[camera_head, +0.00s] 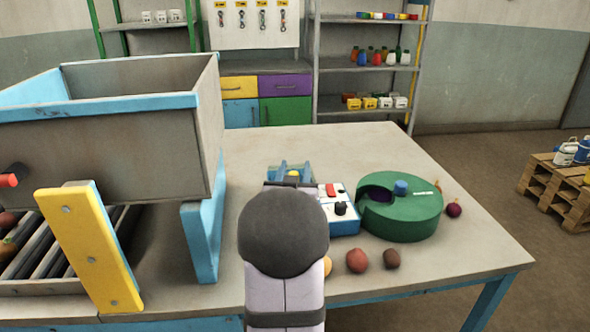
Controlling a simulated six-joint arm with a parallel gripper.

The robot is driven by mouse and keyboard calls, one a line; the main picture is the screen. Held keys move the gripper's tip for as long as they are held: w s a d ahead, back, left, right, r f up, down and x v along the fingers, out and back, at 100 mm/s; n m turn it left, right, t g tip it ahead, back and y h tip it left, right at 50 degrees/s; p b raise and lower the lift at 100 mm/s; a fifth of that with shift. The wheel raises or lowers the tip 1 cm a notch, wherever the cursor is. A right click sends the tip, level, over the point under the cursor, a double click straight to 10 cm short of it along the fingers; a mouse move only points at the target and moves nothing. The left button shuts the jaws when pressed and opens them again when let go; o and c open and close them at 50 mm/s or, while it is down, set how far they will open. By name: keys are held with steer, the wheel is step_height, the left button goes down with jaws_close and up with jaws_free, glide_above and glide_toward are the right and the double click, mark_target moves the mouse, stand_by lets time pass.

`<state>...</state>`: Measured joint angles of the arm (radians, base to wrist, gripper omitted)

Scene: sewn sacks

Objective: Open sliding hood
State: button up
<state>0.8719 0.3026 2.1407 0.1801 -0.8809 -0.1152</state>
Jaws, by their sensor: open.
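No part is clearly recognisable as the sliding hood. A green round housing (408,221) with a blue knob (401,187) stands on the table, with a dark opening in its left side. A large grey box (135,150) with blue edges stands at left above a roller bed (32,249); a red-tipped handle (9,180) shows at its left. My gripper (291,178) is open at the end of my arm, mid-table, left of the green housing. My own wrist hides much of it. I cannot tell if it touches anything.
A blue-and-white control box (343,222) with red and black parts sits between my gripper and the green housing. Several round vegetables (357,261) lie in front. A yellow post (88,247) and blue leg (201,238) stand at left. The table's back right (372,145) is clear.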

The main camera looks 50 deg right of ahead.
steer(key=b+v, duration=0.1)
steer(key=v, duration=0.5)
steer(key=shift+s+a, duration=0.2)
steer(key=shift+a, duration=0.25)
steer(key=v, duration=0.4)
steer(key=shift+s+r, duration=0.1)
steer(key=shift+r, duration=0.05)
steer(key=shift+p+x, duration=0.8)
steer(key=shift+x, duration=2.9)
jaws_close()
